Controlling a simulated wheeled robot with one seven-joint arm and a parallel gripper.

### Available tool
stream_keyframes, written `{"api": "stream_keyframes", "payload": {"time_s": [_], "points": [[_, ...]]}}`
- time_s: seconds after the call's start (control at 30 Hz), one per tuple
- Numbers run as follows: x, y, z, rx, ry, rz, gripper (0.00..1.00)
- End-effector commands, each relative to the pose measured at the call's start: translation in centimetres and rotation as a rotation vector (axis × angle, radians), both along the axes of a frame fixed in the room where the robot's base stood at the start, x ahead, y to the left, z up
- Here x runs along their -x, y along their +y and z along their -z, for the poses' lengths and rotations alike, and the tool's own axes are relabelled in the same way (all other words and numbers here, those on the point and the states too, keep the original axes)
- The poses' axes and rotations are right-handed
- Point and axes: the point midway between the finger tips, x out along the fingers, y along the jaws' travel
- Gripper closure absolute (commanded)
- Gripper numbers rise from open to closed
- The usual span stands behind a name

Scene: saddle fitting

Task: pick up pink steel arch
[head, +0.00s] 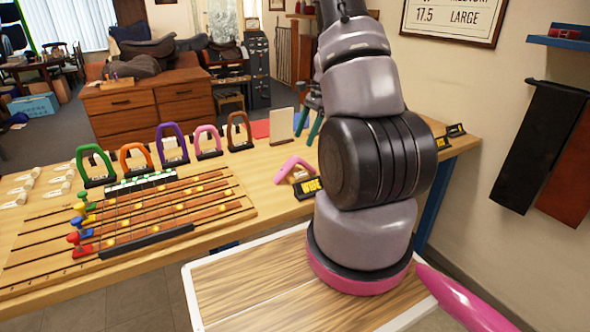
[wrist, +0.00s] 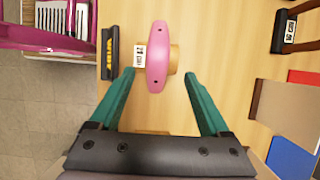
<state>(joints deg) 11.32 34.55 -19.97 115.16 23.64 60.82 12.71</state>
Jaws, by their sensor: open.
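A pink arch (head: 295,168) stands by the WIDE sign on the bench, partly beside my arm in the head view. In the wrist view this pink arch (wrist: 158,58) shows from above, with a small white tag on its left and a tan piece beneath it. My gripper (wrist: 159,75) is open, with its green fingers to either side of the arch's near end and a gap on both sides. In the head view the teal fingers (head: 307,130) show behind my arm. Another pink arch (head: 208,141) stands in the row at the back.
Green (head: 93,165), orange (head: 135,157), purple (head: 172,144) and brown (head: 239,131) arches stand in the row. The WIDE sign (wrist: 110,53) is close left of the arch. A slotted board (head: 130,215) with coloured pegs lies left. A beige upright panel (head: 281,126) stands near my fingers.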

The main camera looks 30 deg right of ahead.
Motion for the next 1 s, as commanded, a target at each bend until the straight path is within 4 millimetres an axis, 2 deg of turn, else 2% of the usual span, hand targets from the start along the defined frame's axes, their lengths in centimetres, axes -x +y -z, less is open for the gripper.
{"api": "stream_keyframes", "payload": {"time_s": [0.2,0.43,0.7,1.0], "points": [[0.1,1.5,3.3,-0.002,0.003,-0.001,0.20],[0.2,2.2,4.9,-0.001,0.001,-0.004,0.20],[0.5,3.7,8.4,-0.001,0.001,-0.004,0.20],[0.4,4.0,9.0,0.000,-0.001,-0.003,0.20]]}}
